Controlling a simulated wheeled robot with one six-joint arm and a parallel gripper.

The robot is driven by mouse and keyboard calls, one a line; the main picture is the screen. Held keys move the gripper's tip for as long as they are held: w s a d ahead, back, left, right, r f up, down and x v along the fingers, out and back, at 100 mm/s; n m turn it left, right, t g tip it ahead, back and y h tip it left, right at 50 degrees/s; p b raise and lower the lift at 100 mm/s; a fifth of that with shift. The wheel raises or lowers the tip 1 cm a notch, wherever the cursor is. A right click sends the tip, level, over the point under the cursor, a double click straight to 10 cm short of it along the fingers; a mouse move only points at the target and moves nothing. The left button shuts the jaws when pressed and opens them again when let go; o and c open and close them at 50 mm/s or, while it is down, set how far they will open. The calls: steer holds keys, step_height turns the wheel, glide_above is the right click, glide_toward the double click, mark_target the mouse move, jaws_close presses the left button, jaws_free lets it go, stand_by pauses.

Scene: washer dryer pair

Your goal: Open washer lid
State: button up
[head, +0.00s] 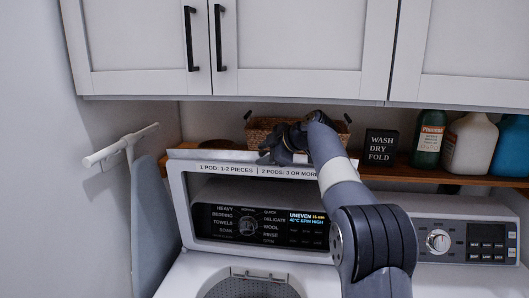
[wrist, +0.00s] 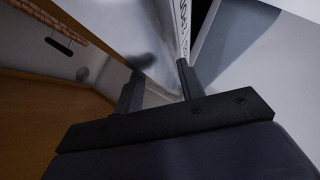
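The washer lid (head: 178,205) stands raised, roughly upright, in front of the washer's control panel (head: 262,225). It is a white frame, and the panel shows through its middle. A label strip about pods (head: 245,171) runs along its top edge. Below it, the tub opening (head: 250,285) of the washer is uncovered. My gripper (head: 283,153) is at the lid's top edge, right of the middle. In the wrist view, its two fingers (wrist: 158,76) stand apart beside the white lid surface and its lettered edge. I cannot tell whether they touch the lid.
A shelf (head: 400,172) behind holds a wicker basket (head: 262,127), a dark sign (head: 381,146) and bottles (head: 430,138). White cabinets (head: 290,45) hang close above my gripper. A dryer (head: 465,240) stands at right. An ironing board (head: 150,225) leans at left.

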jaws_close()
stand_by(0.4)
steer(key=b, duration=0.1)
steer(key=s+b, duration=0.1)
steer(key=b, duration=0.1)
steer(key=shift+s+a+f, duration=0.1)
steer(key=shift+f, duration=0.25)
steer(key=s+a+n+t+b, duration=0.1)
steer(key=s+b, duration=0.5)
steer(key=b, duration=0.5)
steer(key=shift+s+a+f+t, duration=0.15)
steer(key=shift+s+f+t, duration=0.15)
steer(key=shift+f, duration=0.15)
